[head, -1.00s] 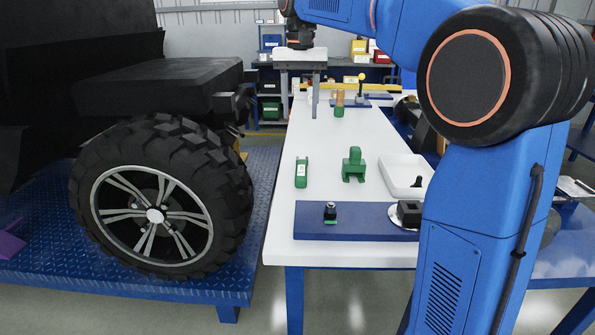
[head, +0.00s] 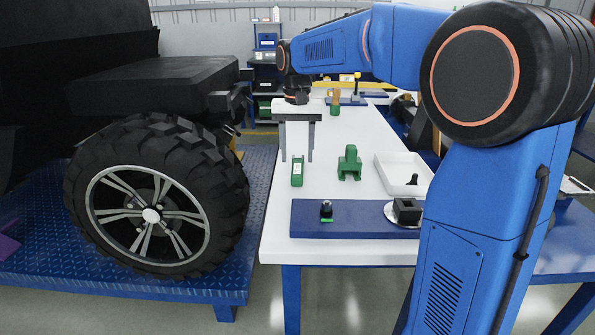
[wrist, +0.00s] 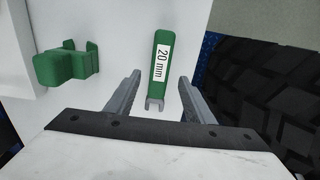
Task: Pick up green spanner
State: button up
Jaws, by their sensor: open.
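The green spanner (head: 297,172) lies on the white table's left part. In the wrist view the spanner (wrist: 162,60) shows a green handle with a white "20 mm" label and a grey forked end pointing toward my gripper's base. My gripper (head: 297,158) is open and empty, pointing down near the spanner's far end in the head view. In the wrist view my gripper's (wrist: 158,78) two grey fingers stand to either side of the spanner's line. I cannot tell the exact height between fingers and spanner.
A green block-like fixture (head: 349,165) stands to the right of the spanner. A white tray (head: 388,178) is further right. A blue mat (head: 360,219) with small parts lies at the table's near end. A large tyre (head: 222,190) stands left of the table.

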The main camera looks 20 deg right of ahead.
aim_at(298, 165)
jog(key=shift+f, duration=1.65)
grip_shut()
jog(key=shift+r, duration=0.1)
